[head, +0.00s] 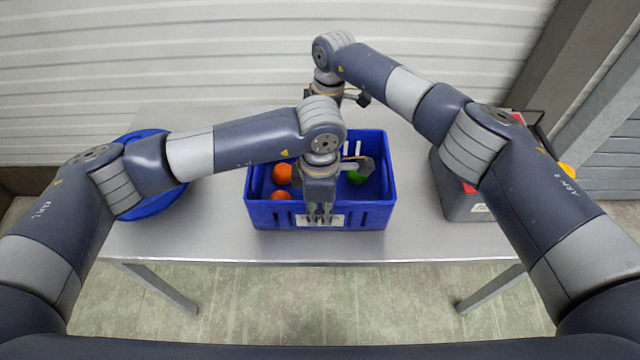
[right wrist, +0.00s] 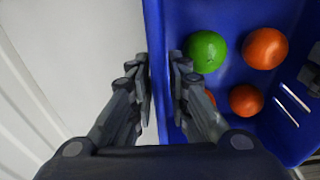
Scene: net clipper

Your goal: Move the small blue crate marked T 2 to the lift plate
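The small blue crate (head: 260,213) stands on a metal table and holds orange balls (head: 282,173) and a green ball (head: 356,177). A pale label on its front wall is partly hidden by my left gripper; its text is unreadable. My left gripper (head: 319,217) points down at the middle of the front wall; whether its fingers are closed is unclear. My right gripper (right wrist: 161,85) is at the opposite wall, its fingers on either side of the rim and close against it. The crate also shows in the right wrist view (right wrist: 232,20). I cannot identify the lift plate.
The metal table (head: 225,245) has bare room on both sides of the crate. A round blue object (head: 155,205) is at the left, partly behind my left arm. A grey box (head: 463,205) with red and orange things stands at the right. A pale ribbed wall is behind.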

